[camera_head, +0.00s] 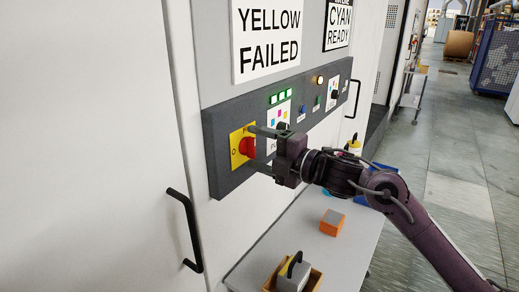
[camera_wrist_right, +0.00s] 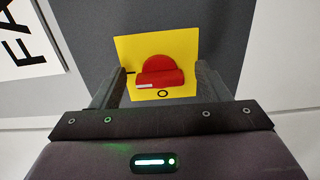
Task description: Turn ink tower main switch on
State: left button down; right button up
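The main switch is a red rotary knob (camera_head: 248,147) on a yellow plate (camera_head: 236,144), set in the left end of a dark grey panel (camera_head: 218,150). In the right wrist view the red knob (camera_wrist_right: 160,77) has a raised grip bar lying roughly crosswise, with a pale mark at its left end. A black O shows on the plate below it. My right gripper (camera_head: 259,149) is open, one finger above and one below the knob. In the wrist view the fingers (camera_wrist_right: 158,85) stand left and right of the knob with gaps; contact is not visible. My left gripper is out of view.
A sign reading YELLOW FAILED (camera_head: 267,38) hangs above. Below, a shelf (camera_head: 345,262) bears an orange block (camera_head: 332,222) and a box (camera_head: 293,272). A black door handle (camera_head: 190,230) sticks out at left.

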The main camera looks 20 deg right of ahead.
jog(key=b+v, duration=0.3)
jog(key=v, duration=0.4)
jog(key=shift+s+d, duration=0.25)
jog(key=shift+s, duration=0.1)
dwell(0.4)
